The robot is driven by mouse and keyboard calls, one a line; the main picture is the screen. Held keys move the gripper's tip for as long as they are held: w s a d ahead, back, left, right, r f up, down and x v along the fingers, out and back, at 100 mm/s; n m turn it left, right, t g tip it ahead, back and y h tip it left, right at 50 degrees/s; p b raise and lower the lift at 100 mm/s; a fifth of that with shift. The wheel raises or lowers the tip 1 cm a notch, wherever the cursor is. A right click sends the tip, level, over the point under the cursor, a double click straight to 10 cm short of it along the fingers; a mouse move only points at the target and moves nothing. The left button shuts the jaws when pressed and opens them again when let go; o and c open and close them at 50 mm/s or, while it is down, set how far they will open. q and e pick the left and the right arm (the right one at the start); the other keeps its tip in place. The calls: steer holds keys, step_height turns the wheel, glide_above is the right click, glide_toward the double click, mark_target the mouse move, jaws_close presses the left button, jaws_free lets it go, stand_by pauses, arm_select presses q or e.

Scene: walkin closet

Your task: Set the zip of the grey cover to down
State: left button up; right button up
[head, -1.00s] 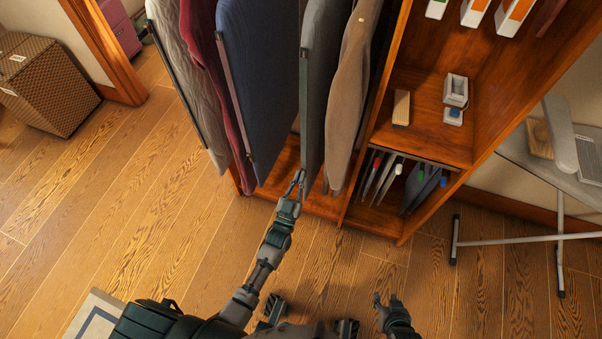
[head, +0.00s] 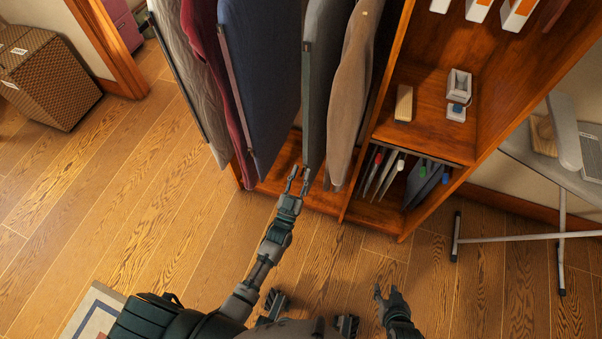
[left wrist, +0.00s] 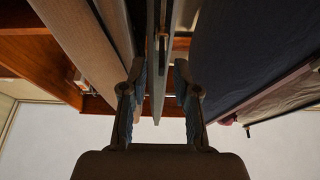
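The grey cover (head: 325,75) hangs in the wardrobe between a navy cover and a brown garment. A dark zip strip (head: 305,105) runs down its front edge; I cannot clearly make out the slider. My left gripper (head: 299,178) is at the lower end of this edge, with its fingers spread. In the left wrist view, the cover's narrow edge (left wrist: 157,85) shows between the two parted fingers (left wrist: 157,80), with a gap on both sides. My right gripper (head: 384,292) is open and empty, low over the floor, away from the wardrobe.
The navy cover (head: 258,85) hangs to the left and the brown garment (head: 350,80) close on the right. Shelves (head: 430,140) with small items stand further right, beside an ironing board (head: 540,170). A woven box (head: 50,80) stands far left.

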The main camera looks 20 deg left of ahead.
arm_select(q)
steer(key=v, duration=1.1)
steer(key=shift+s+f, duration=0.25)
steer(key=shift+s, duration=0.05)
steer(key=shift+f, duration=0.1)
